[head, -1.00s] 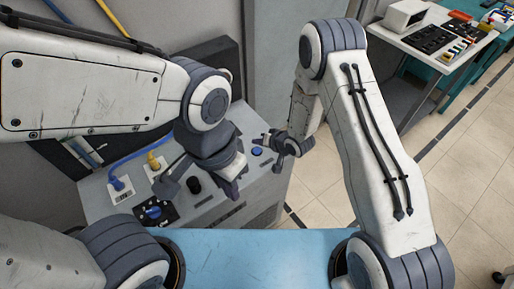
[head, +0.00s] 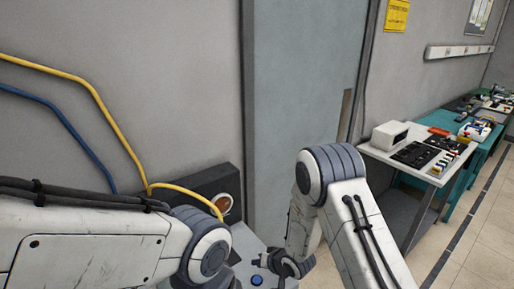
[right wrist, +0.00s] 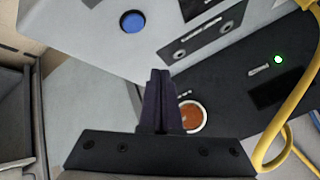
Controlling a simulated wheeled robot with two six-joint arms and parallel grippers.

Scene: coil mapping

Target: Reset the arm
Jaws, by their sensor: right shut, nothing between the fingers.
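My right arm (head: 355,235) bends at the elbow in the head view. Its gripper (head: 262,262) is low in the middle, beside a blue button (head: 257,280) on the grey console. In the right wrist view the gripper's dark fingers (right wrist: 160,85) are together with nothing between them, over the console; the blue button (right wrist: 132,21) lies beyond them. My left arm (head: 100,245) enters from the left, and its gripper is out of the picture.
A black panel (right wrist: 240,85) has a green light (right wrist: 278,59) and an orange round part (right wrist: 190,115). A yellow cable (head: 110,115) and a blue cable (head: 75,135) run along the wall. A white bench (head: 410,155) with devices stands at right. Floor is clear (head: 440,245).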

